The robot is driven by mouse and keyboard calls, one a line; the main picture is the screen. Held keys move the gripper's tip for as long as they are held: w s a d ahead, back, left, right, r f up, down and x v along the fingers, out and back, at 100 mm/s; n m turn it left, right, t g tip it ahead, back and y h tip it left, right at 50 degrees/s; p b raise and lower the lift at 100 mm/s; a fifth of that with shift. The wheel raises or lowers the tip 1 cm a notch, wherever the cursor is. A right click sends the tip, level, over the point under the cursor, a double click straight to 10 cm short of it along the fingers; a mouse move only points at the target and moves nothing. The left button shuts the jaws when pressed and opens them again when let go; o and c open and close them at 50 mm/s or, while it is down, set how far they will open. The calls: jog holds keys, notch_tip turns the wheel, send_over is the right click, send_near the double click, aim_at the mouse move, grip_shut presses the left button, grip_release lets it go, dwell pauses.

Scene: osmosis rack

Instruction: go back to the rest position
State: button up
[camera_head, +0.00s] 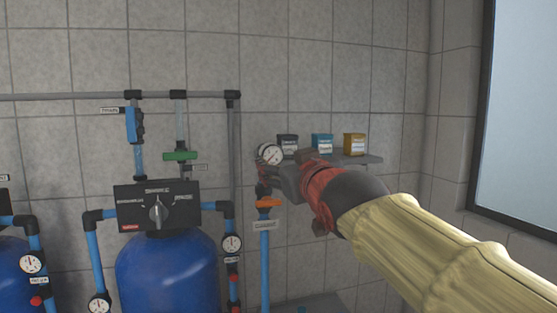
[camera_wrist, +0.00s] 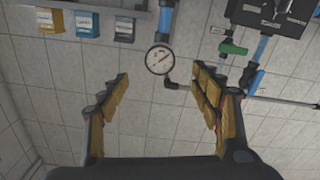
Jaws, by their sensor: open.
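My gripper (camera_wrist: 160,95) is open and empty in the wrist view, its two yellow-padded fingers spread wide. In the head view my arm reaches in from the lower right in a yellow sleeve, and the red and dark wrist is near the wall shelf. The gripper's fingers are mostly hidden there. A round pressure gauge (camera_head: 269,154) shows just past my gripper, and in the wrist view the gauge (camera_wrist: 159,59) is beyond the gap between the fingers. I cannot tell how far it is from the fingertips.
A shelf (camera_head: 362,159) holds a dark box (camera_head: 288,145), a blue box (camera_head: 322,144) and a yellow box (camera_head: 354,144). An orange-handled valve (camera_head: 268,203) tops a blue pipe (camera_head: 264,265) below my gripper. A blue tank (camera_head: 167,275) with a black control head (camera_head: 130,207) stands left.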

jog(key=s+d+f+g+h, duration=0.1)
jog(key=s+d+f+g, duration=0.15)
jog(key=f, duration=0.45)
jog(key=s+d+f+m+g+h, duration=0.1)
jog(key=s+f, duration=0.2)
jog(key=f, duration=0.4)
jog(key=s+d+f+g, duration=0.1)
jog(key=s+f+g, duration=0.15)
jog(key=f, duration=0.35)
jog(key=s+d+f+m+g+h+b, duration=0.1)
jog(key=s+d+f+g+b, duration=0.1)
jog(key=s+d+f, duration=0.2)
jog(key=s+d+f+m+g+h+b, duration=0.1)
jog(key=s+d+f, duration=0.3)
jog(key=s+f, duration=0.7)
jog(key=s+d+f+m+g+h+b, duration=0.1)
jog(key=s+d+f, duration=0.4)
jog(key=f, duration=0.8)
jog(key=s+m+g+b, duration=0.1)
jog(key=s+b, duration=0.1)
jog(key=s, duration=0.1)
jog(key=shift+f+g, duration=0.4)
jog(key=shift+o, duration=0.2)
jog(key=shift+s, duration=0.1)
